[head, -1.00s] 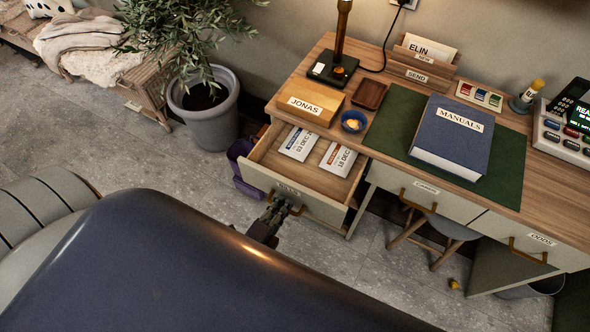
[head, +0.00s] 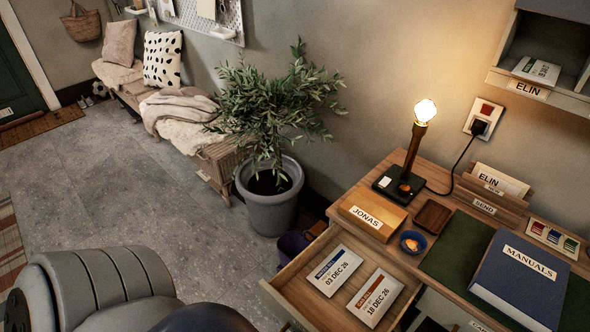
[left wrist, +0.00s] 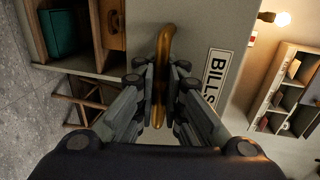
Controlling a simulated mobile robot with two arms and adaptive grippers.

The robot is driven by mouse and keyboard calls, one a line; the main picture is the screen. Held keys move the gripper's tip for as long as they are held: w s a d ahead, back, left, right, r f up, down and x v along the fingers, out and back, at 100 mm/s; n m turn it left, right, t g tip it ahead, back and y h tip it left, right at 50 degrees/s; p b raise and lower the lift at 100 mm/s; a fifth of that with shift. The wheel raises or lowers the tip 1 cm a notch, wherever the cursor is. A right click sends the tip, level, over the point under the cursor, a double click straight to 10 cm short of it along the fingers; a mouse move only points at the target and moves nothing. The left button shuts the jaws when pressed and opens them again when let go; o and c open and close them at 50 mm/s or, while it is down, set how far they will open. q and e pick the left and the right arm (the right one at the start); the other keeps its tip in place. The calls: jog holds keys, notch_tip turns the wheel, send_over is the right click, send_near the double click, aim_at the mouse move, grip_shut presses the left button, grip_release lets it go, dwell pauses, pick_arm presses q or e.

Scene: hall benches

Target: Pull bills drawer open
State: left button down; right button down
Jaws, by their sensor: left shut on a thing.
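The bills drawer (head: 313,303) stands pulled out from the desk's left end in the head view. Two white envelopes, dated 03 DEC 26 (head: 332,269) and 18 DEC 26 (head: 376,297), lie flat in it. The left wrist view shows the drawer's pale front (left wrist: 200,25) with its BILLS label (left wrist: 214,78) and brass handle (left wrist: 164,45). My left gripper (left wrist: 163,88) is shut on this handle, with a finger on either side. My right gripper is in neither view.
The desk (head: 395,225) bears a JONAS box (head: 372,216), a lit lamp (head: 412,150), a blue bowl (head: 413,242) and a MANUALS binder (head: 520,275). A potted olive tree (head: 270,205) and a purple item (head: 292,247) stand left of the drawer. Open floor (head: 120,190) lies further left.

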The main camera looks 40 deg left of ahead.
pick_arm(q)
jog(key=shift+r, duration=0.1)
jog(key=c, duration=2)
grip_release()
jog(key=shift+o, duration=0.2)
jog(key=shift+s, duration=0.1)
jog(key=v, duration=1.1)
jog(key=shift+s, duration=0.4)
